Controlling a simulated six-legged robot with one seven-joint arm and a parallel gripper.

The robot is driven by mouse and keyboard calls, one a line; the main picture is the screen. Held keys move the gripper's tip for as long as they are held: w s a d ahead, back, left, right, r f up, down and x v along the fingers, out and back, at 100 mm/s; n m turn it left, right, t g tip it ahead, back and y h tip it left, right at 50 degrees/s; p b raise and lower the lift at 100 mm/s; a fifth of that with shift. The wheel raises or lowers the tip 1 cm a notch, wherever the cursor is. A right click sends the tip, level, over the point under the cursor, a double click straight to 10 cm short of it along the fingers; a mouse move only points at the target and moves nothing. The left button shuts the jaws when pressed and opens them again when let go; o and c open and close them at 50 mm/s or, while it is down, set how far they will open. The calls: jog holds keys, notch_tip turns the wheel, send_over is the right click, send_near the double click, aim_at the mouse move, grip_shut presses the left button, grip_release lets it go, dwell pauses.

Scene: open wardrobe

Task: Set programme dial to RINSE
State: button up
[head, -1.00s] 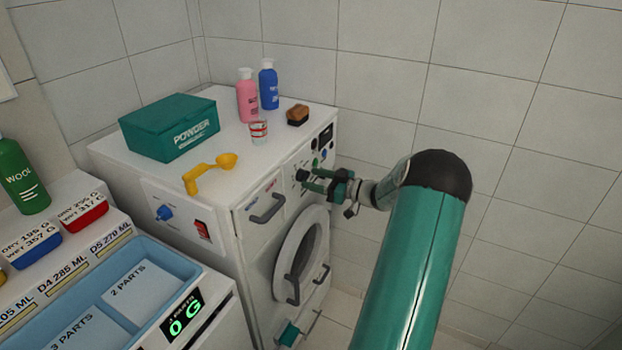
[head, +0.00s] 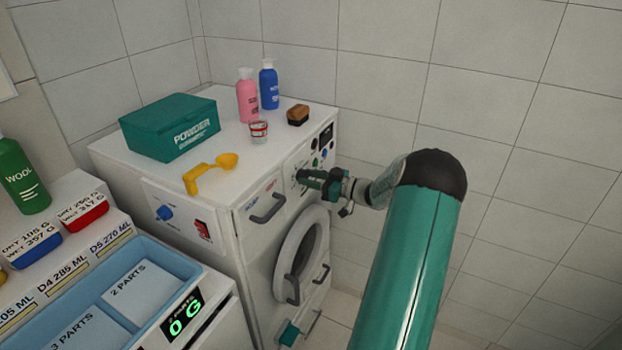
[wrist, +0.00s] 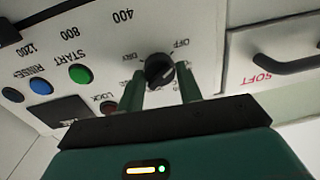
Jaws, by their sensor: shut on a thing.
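The programme dial (wrist: 159,68) is a small black knob with a pale pointer mark on the white front panel of the washing machine. In the wrist view, OFF is printed to its upper right and what looks like DRY to its left. Other labels around it are partly hidden by my fingers, and I cannot read RINSE on the ring. The pointer seems to slant to the right; its exact setting is unclear. My gripper (wrist: 160,82) is shut on the dial, with one green finger on each side. In the head view my gripper (head: 301,176) reaches the panel from the right.
Blue (wrist: 41,87) and green (wrist: 81,74) buttons, labelled RINSE+ and START, sit left of the dial. A drawer handle (wrist: 287,58) is to its right.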

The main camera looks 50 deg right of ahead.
jog(key=m, duration=0.4)
jog(key=shift+m, duration=0.4)
jog(key=m, duration=0.5)
jog(key=m+t, duration=0.1)
jog(key=m, duration=0.5)
jog(key=shift+h, duration=0.4)
jog(key=m, duration=1.2)
jog(key=m+h, duration=0.1)
jog(key=m, duration=1.2)
jog(key=shift+a+g, duration=0.2)
jog(key=shift+g, duration=0.1)
